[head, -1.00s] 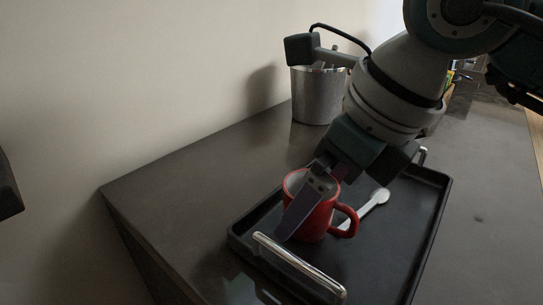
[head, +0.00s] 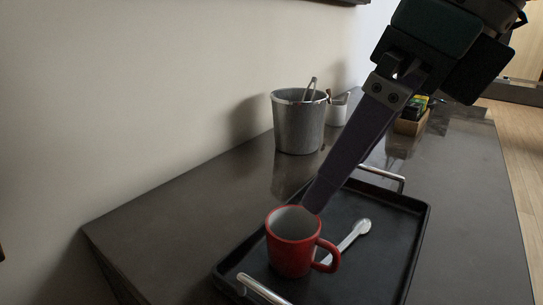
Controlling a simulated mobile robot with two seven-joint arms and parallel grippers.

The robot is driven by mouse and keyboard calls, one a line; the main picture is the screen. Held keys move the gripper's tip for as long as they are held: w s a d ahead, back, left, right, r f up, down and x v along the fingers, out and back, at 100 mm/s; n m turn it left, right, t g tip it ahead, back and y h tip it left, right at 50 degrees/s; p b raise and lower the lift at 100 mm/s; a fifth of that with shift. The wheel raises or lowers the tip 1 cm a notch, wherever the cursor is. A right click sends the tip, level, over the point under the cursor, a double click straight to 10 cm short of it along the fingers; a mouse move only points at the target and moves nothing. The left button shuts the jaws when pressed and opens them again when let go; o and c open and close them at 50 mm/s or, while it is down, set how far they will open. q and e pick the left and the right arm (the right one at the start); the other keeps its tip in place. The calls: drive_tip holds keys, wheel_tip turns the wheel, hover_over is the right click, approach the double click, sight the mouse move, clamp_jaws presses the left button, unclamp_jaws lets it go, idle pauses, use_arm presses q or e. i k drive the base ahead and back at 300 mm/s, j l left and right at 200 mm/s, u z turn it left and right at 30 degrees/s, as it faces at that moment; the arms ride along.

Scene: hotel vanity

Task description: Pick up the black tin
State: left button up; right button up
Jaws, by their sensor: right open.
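I cannot make out a black tin for certain in the head view. My right gripper (head: 316,203) comes in from the upper right and points down to the left. It is open, seen nearly edge-on, with its fingertip at the far right rim of the red mug (head: 289,255) in the picture; I cannot tell whether they touch. The mug stands upright on the black tray (head: 385,262), its handle to the right. Nothing shows between the fingers. My left gripper is not in view.
A white spoon (head: 347,240) lies on the tray beside the mug. Behind stand a metal bucket (head: 298,128) with tongs, a small white cup (head: 337,113) and a wooden box (head: 410,124) of small packets. The counter (head: 190,210) left of the tray is clear.

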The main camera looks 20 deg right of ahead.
sight(412, 112)
drive_tip(key=z, duration=1.3)
